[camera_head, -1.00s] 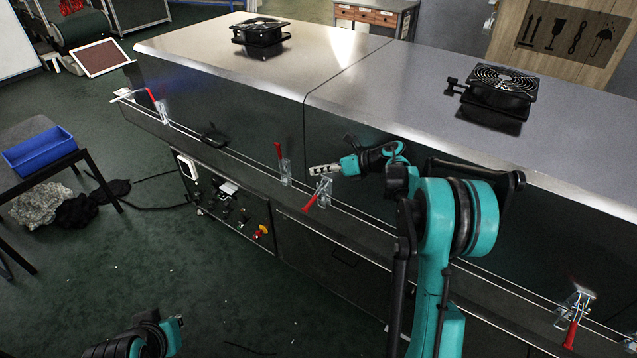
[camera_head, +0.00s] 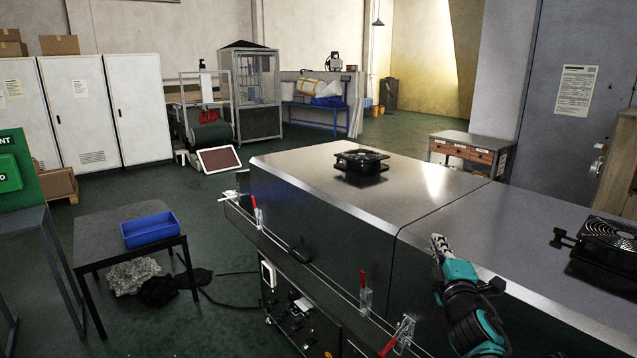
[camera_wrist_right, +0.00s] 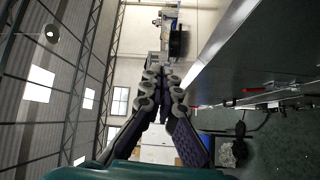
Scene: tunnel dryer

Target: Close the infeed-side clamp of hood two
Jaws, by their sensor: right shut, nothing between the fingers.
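Two grey hoods stand end to end in the head view, the left hood (camera_head: 300,178) and the right hood (camera_head: 500,232), with a seam between them. Just right of the seam, a clamp (camera_head: 404,330) has its red handle slanting down and outward. Left of the seam, another clamp (camera_head: 364,292) has its red handle upright. A third clamp (camera_head: 257,213) near the far left end also has its handle up. My right gripper (camera_head: 438,242) is shut and empty, pointing upward by the right hood's front edge, apart from the clamps. Its shut fingers show in the wrist view (camera_wrist_right: 165,78).
Black fans sit on the left hood (camera_head: 360,164) and right hood (camera_head: 605,245). A control panel (camera_head: 290,308) is below the left hood. A table with a blue bin (camera_head: 150,229) stands at left. Green floor between table and dryer is mostly open, with a cable across it.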

